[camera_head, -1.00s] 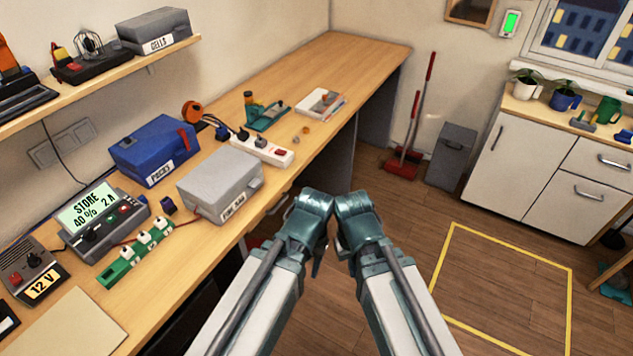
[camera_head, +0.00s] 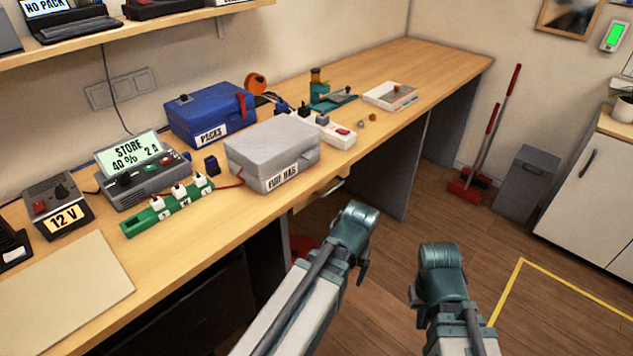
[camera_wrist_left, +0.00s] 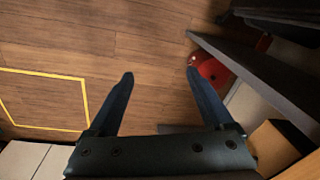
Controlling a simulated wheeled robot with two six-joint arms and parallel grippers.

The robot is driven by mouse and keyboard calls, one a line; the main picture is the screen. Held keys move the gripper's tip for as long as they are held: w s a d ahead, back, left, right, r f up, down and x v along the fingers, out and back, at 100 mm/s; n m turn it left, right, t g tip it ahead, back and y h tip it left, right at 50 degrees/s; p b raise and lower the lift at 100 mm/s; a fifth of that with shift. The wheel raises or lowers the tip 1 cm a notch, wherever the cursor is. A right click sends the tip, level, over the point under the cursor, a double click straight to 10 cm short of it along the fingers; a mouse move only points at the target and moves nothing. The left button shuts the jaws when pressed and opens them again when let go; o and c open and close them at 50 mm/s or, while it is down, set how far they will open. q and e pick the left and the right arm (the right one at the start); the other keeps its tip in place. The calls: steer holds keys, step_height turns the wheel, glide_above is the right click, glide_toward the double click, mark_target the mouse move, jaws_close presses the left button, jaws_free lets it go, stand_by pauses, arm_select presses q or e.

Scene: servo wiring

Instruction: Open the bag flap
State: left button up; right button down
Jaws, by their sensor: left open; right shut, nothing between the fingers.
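The grey bag (camera_head: 270,140) with a label that seems to read "FIRE BAG" sits on the wooden bench in the head view. Its flap (camera_head: 268,138) lies flat over the top, closed. My left gripper (camera_head: 361,272) is in front of the bench, to the right of the bag and apart from it. In the left wrist view, the left gripper (camera_wrist_left: 158,74) is open and empty above the floor. My right gripper (camera_head: 414,295) is further right over the floor, shut with nothing in it, far from the bag.
A blue packs box (camera_head: 205,112) stands behind the bag. A charger (camera_head: 145,178) and a green strip (camera_head: 165,212) with plugs are to its left. A white power strip (camera_head: 330,130) is to its right. The bench edge and a drawer handle (camera_head: 325,192) are near my left arm.

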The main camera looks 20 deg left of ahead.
arm_select(q)
steer(key=w+a+f+n+y+b, duration=0.3)
steer(key=w+a+n+y+b, duration=0.2)
steer(key=w+a, duration=0.25)
steer(key=w+d+r+n+t+y, duration=0.1)
steer(key=w+r+n+y, duration=0.3)
steer(key=r, duration=0.5)
steer(key=w+d+r+n+t+y, duration=0.1)
steer(key=w+r+n+t+y, duration=0.3)
steer(key=r, duration=0.5)
steer(key=w+n+y, duration=0.1)
steer(key=w+y, duration=0.1)
steer(key=y, duration=0.1)
steer(key=shift+w+d+r, duration=0.15)
steer(key=shift+w+r, duration=0.05)
steer(key=shift+w, duration=0.15)
arm_select(e)
step_height(320, 180, down, 6)
steer(key=shift+f, duration=0.25)
steer(key=shift+a, duration=0.15)
